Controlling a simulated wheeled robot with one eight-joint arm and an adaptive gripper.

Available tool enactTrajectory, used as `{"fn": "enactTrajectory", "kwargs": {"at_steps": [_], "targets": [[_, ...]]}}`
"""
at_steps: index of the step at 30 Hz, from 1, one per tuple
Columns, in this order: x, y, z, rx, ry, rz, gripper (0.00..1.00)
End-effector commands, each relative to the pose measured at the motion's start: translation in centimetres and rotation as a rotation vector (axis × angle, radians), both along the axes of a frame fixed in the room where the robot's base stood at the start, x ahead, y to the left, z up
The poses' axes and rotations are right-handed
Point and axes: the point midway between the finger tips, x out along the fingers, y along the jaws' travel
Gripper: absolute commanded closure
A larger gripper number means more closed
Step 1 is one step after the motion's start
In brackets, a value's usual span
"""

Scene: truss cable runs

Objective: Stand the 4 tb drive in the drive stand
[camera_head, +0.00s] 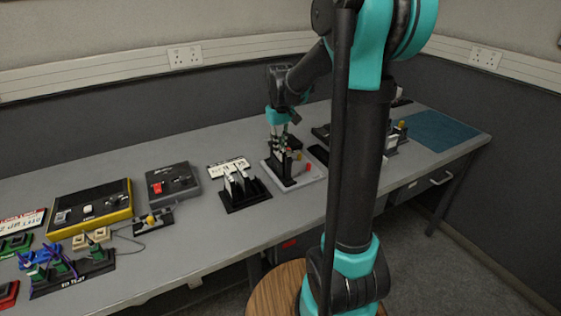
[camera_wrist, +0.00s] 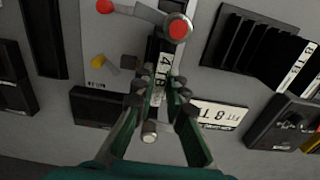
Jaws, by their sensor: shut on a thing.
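My gripper (camera_wrist: 159,95) is shut on a dark drive with a white label reading 4 TB (camera_wrist: 166,69), seen from above in the wrist view. In the head view my gripper (camera_head: 281,149) is over a pale grey base plate (camera_head: 281,183); the drive is hard to make out there. I cannot tell whether the drive still touches the fixture on this plate. The black slotted drive stand (camera_head: 246,203) is left of my gripper in the head view and at upper right in the wrist view (camera_wrist: 243,42). White-labelled drives stand in it, and other slots look empty.
A white sign reading FIT 8 T (camera_wrist: 217,115) lies behind the stand. The plate carries a lever with a red button (camera_wrist: 179,28) and a yellow knob (camera_wrist: 105,61) close to my fingers. A dark grey box with a red switch (camera_head: 172,181) is further left.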

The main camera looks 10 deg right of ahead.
Motion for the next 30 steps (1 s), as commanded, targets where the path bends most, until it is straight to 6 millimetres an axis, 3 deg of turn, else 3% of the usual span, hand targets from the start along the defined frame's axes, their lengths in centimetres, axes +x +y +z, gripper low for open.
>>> {"fn": "enactTrajectory", "kwargs": {"at_steps": [30], "targets": [[0.0, 0.0, 4.5, 0.0, 0.0, 0.0, 1.0]]}}
